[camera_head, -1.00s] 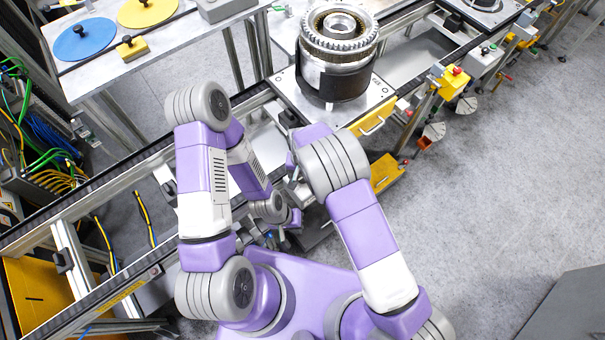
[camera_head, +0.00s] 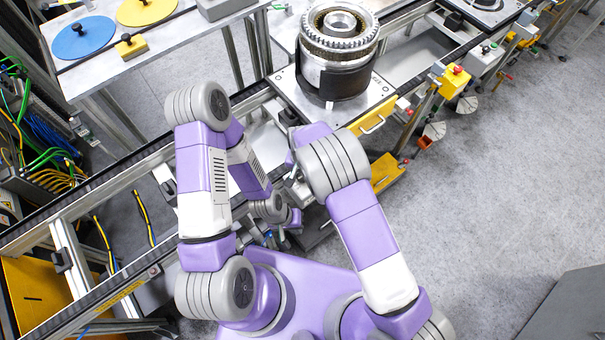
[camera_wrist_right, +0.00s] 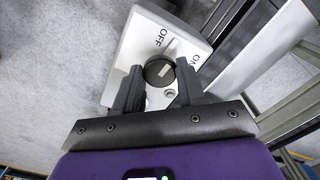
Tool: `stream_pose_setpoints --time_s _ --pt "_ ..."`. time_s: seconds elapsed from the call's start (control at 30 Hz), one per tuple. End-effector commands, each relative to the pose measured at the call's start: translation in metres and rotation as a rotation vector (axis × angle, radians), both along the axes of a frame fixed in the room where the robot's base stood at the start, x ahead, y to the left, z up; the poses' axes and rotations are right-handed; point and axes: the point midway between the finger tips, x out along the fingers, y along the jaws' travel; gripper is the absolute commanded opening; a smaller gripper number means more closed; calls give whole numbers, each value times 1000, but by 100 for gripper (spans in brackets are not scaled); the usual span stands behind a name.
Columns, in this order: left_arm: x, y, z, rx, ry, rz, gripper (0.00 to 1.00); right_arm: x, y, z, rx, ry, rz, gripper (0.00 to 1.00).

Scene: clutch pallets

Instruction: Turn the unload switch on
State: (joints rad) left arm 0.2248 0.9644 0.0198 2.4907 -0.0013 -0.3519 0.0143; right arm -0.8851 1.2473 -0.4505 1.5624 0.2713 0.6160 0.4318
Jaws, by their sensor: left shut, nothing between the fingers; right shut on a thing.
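The unload switch is a white box (camera_wrist_right: 135,45) with the printed words OFF and ON, shown in the right wrist view. Its round black knob (camera_wrist_right: 159,70) has a pale mark on its face. I cannot tell for certain which label the mark points at. My right gripper (camera_wrist_right: 157,84) has its dark fingers on either side of the knob, shut on it. In the head view the switch and my right gripper cannot be made out, as my arm covers that area. My left gripper (camera_head: 269,239) is low in the head view, small and partly hidden, shut and empty.
A gear-topped clutch assembly (camera_head: 338,50) stands on a pallet at the conveyor. A table (camera_head: 100,75) with blue and yellow discs is at the upper left. Yellow-cased buttons (camera_head: 454,82) line the conveyor's right side.

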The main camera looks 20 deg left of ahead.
Motion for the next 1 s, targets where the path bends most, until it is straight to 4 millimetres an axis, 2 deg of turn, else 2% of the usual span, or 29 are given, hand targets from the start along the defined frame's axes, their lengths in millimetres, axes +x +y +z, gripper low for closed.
stream_pose_setpoints --time_s 0.4,0.8,1.0 --pt "0 0 -18 0 0 0 0 0 0 -1 1 0 -366 9" --pt "0 0 -25 0 0 0 0 0 0 0 1 1 -718 9" --pt "0 0 -25 0 0 0 0 0 0 0 1 1 -839 9"
